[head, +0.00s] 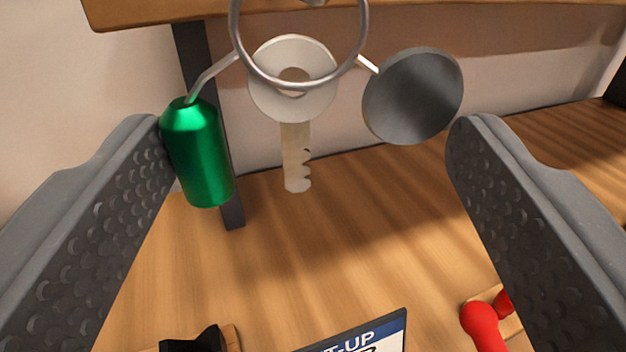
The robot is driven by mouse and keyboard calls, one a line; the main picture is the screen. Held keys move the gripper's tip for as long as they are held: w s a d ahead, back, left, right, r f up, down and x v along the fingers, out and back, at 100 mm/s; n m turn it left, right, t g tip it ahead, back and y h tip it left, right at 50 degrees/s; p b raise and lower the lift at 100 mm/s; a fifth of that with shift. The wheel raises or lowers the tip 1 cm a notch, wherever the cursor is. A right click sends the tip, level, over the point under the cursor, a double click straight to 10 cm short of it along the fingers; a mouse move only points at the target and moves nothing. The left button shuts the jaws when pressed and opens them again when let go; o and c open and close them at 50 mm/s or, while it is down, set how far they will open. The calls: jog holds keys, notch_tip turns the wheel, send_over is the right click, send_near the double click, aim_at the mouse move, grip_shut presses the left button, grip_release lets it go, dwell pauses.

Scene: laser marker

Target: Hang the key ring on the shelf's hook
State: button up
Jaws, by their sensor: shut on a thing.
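The key ring (361,40) is a silver loop at the top centre, cut off by the picture's top edge. It carries a pale key (297,155), a green cylinder (198,155) on the left and a dark grey disc (413,95) on the right. My gripper (310,135) has its fingers wide apart, with the left fingertip against the green cylinder and the right one at the disc's edge, so it is shut on the key ring's pieces. The wooden shelf (150,12) crosses the top. A small grey metal piece (314,2) shows inside the loop; whether it is the hook is unclear.
A dark upright post (190,50) stands behind the green cylinder. Below lies a wooden surface (300,250), bare in the middle. At the bottom are a black object (195,343), a blue-and-white sign (365,335) and a red object (482,325).

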jog(key=o, duration=1.1)
jog(key=s+b, duration=1)
jog(key=s, duration=0.3)
jog(key=shift+s+a, duration=0.35)
jog(key=shift+s, duration=0.05)
